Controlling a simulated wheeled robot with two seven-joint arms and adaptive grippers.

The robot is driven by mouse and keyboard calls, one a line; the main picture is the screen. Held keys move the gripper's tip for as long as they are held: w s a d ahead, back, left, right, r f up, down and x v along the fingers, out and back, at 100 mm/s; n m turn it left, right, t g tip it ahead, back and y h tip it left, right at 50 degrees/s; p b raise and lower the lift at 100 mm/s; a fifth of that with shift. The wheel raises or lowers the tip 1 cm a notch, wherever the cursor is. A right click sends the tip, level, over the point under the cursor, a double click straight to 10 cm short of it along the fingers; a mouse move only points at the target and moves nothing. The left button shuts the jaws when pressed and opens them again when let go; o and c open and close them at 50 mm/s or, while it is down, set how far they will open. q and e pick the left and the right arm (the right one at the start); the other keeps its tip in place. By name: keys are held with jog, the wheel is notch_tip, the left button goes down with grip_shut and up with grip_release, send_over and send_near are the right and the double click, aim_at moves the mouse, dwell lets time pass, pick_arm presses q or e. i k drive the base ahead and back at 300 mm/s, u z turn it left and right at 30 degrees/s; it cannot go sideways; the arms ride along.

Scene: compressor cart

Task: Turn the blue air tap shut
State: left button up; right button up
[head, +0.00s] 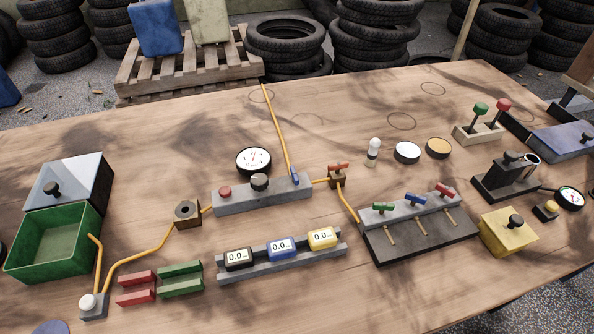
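The blue air tap (414,199) is the middle one of three taps on a grey block (397,217), between a green tap (383,208) and a red tap (445,190). Its bar handle seems to lie roughly along the block's length, much like the green and red handles. A short yellow tube (421,228) runs forward from below the blue tap on the dark base (420,247). Neither gripper is in view, and nothing touches the tap.
An orange hose (347,203) runs to the block from a brown valve (337,177) with a red handle. A yellow box (508,231) and a black clamp-like device (506,177) stand to the right. The wood in front of the dark base is clear.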

aim_at(295, 179)
jog(key=z, duration=1.95)
jog(key=k, duration=1.15)
jog(key=u, duration=1.65)
jog(key=i, duration=0.5)
jog(key=u, duration=0.15)
